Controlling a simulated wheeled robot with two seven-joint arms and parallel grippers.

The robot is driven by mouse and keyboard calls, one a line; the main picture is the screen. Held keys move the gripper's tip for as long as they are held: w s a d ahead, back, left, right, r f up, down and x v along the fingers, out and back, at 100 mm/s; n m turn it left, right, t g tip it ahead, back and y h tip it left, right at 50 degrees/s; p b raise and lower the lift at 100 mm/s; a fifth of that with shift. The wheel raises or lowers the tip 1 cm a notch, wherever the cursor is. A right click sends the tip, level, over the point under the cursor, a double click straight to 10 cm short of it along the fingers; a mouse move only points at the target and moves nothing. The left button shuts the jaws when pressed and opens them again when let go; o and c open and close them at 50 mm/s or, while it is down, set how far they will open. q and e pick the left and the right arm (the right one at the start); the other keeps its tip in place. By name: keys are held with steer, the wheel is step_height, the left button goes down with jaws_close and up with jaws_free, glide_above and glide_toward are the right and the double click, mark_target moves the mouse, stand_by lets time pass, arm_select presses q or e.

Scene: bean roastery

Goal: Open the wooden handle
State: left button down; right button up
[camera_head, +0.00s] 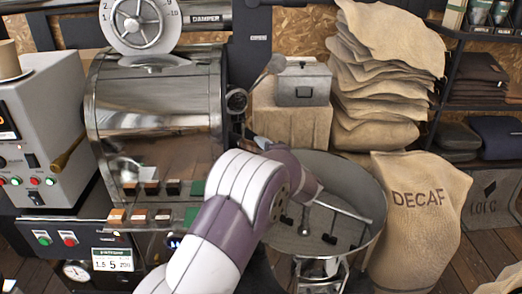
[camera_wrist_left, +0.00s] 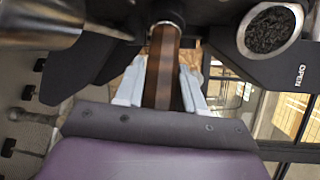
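In the left wrist view, the wooden handle (camera_wrist_left: 163,68) is a brown faceted bar running up the middle of the picture. My left gripper (camera_wrist_left: 163,80) has its two pale fingers on either side of this handle, close against it, with hardly any gap. The word OPEN is printed on a dark plate (camera_wrist_left: 285,75) at the right. In the head view, my left gripper (camera_head: 262,143) is mostly hidden behind my white and purple arm, at the right end of the shiny roaster drum (camera_head: 155,110). The wooden handle is hidden there. My right gripper is not in view.
A round cooling tray (camera_head: 352,180) with stirring arms stands right of my left arm. A DECAF sack (camera_head: 418,215) stands beside it, and stacked sacks (camera_head: 380,90) are behind. A grey lever with a knob (camera_head: 275,65) rises near the drum. A control box (camera_head: 40,130) is at far left.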

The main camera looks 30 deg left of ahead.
arm_select(q)
steer(key=d+p, duration=0.2)
steer(key=p, duration=0.1)
steer(key=d+r+p, duration=0.1)
steer(key=d+p, duration=0.1)
steer(key=p, duration=0.1)
steer(key=shift+r, duration=0.2)
steer(key=d+f+p, duration=0.1)
steer(key=d+p, duration=0.3)
steer(key=d, duration=0.2)
steer(key=shift+s+d+f, duration=0.2)
steer(key=shift+d+f, duration=0.05)
steer(key=c, duration=0.8)
jaws_free()
steer(key=b+v, duration=0.1)
steer(key=v, duration=1.1)
steer(key=shift+s+d+r, duration=0.1)
steer(key=shift+s+d, duration=0.05)
steer(key=shift+d, duration=0.15)
